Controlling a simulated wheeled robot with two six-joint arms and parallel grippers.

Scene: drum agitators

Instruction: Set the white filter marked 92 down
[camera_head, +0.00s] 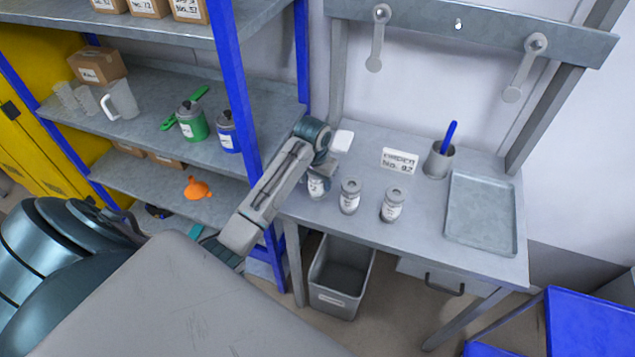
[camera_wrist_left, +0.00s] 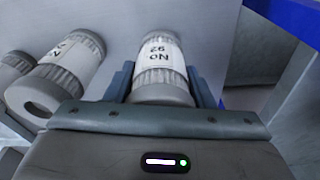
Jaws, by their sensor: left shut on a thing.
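The white filter marked 92 (camera_wrist_left: 158,52) is a white-labelled cylinder with grey ribbed ends. My left gripper (camera_wrist_left: 160,82) is shut on it, with one finger on each side. In the head view the filter (camera_head: 318,187) is at the left end of the grey bench (camera_head: 420,228), partly hidden by my left gripper (camera_head: 321,176). It looks upright, at or just above the bench top; I cannot tell whether it touches. Two similar filters (camera_head: 350,196) (camera_head: 393,204) stand upright to its right. My right gripper is not in view.
A sign card (camera_head: 399,161), a grey cup with a blue tool (camera_head: 439,161) and a shallow metal tray (camera_head: 480,214) are on the bench. A shelf with blue posts (camera_head: 235,80) stands close on the left. A grey bin (camera_head: 341,275) is below the bench.

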